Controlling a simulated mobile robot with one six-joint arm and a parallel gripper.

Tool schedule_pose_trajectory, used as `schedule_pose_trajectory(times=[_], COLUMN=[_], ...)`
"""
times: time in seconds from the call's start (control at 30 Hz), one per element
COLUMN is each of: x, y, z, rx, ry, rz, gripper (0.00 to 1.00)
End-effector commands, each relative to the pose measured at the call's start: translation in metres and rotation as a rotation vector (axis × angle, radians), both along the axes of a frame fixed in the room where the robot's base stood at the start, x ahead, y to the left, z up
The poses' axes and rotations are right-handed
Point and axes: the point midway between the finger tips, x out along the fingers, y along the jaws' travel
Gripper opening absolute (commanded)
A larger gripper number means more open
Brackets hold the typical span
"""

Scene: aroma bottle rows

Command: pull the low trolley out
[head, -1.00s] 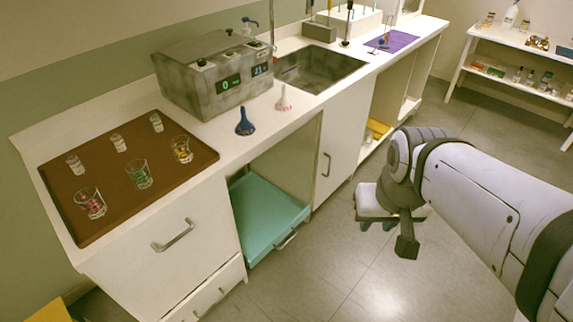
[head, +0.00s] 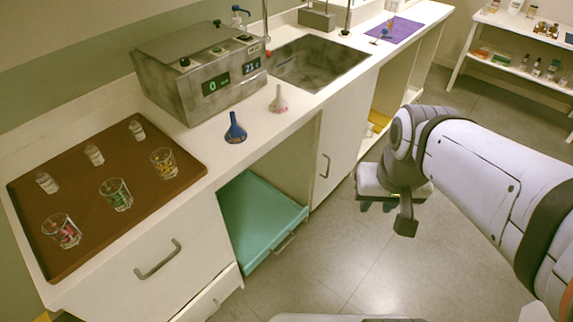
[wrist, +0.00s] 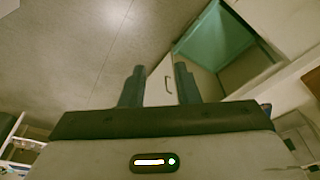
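The low trolley (head: 262,215) is a teal, shallow, tray-like body with a grey bar handle (head: 284,243) on its front. It stands in the open bay under the white counter, its front near the counter's front line. In the wrist view its teal inside (wrist: 215,42) shows at upper right. My gripper (head: 377,207) hangs over the floor to the right of the trolley, well apart from it. In the wrist view my gripper (wrist: 160,68) has its two dark fingers apart with nothing between them.
A cabinet door with a handle (head: 325,166) is right of the bay; a drawer front (head: 165,255) is left. The counter (head: 215,160) bears a brown tray (head: 85,220), a grey device (head: 205,75) and two funnels. The floor (head: 350,265) before the bay is clear.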

Motion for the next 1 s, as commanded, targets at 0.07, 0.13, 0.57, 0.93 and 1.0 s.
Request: schedule_pose_trajectory(times=[0.07, 0.13, 0.57, 0.93, 1.0], x=[0.007, 0.016, 0.115, 0.212, 0.230], y=[0.006, 0.015, 0.101, 0.158, 0.165], z=[-0.014, -0.029, -0.165, -0.321, -0.356], rx=[0.038, 0.094, 0.535, 0.793, 0.830], ry=[0.033, 0.081, 0.564, 1.051, 1.145], rz=[-0.040, -0.115, -0.767, -1.390, -1.509], gripper=[0.29, 0.29, 0.29, 0.29, 0.29])
